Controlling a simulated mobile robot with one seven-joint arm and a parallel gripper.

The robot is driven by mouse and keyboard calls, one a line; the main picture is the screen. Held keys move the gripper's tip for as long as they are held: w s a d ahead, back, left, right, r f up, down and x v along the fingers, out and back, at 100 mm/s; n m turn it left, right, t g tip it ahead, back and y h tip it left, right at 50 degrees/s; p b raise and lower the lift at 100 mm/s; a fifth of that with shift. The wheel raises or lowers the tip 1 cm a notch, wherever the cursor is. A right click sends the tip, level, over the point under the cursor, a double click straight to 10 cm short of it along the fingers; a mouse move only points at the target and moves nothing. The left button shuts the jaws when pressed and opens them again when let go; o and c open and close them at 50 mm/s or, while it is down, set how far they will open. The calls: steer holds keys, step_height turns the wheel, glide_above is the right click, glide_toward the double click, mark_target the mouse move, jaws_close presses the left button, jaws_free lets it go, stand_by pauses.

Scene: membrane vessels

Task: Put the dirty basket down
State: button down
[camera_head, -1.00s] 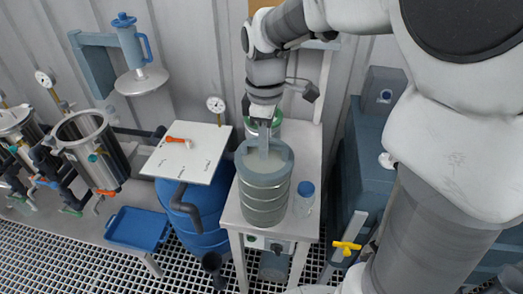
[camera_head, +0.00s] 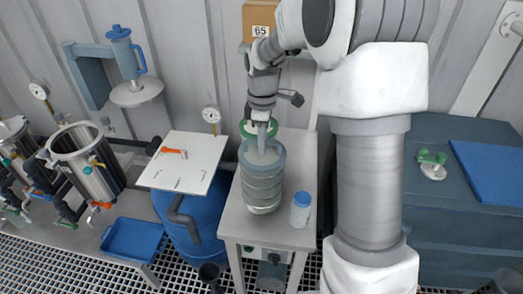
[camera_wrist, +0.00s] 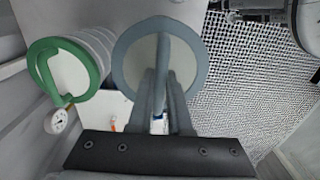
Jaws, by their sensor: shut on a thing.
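The basket with the blue-grey rim (camera_head: 262,188), a ribbed grey cylinder, stands upright over the small grey table. I take it as the dirty basket. My gripper (camera_head: 262,128) is above it, with fingers shut on its handle. In the wrist view, the handle bar of this basket (camera_wrist: 133,65) runs between my gripper's fingertips (camera_wrist: 161,85). Whether its base touches the table (camera_head: 294,232) cannot be told. A second basket with a green rim (camera_head: 246,129) stands just behind, partly hidden by my gripper. It also shows at the left in the wrist view (camera_wrist: 95,62).
A blue-capped bottle (camera_head: 301,205) stands right of the basket. Steel vessels (camera_head: 85,160) are farther left, a blue tray (camera_head: 132,240) below. A blue-grey cabinet (camera_head: 465,225) is at right.

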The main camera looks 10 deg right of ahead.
steer(key=shift+w+f, duration=0.1)
steer(key=shift+w, duration=0.1)
steer(key=shift+f, duration=2)
steer(key=shift+f, duration=0.2)
steer(key=c, duration=0.8)
jaws_free()
steer(key=shift+c, duration=0.2)
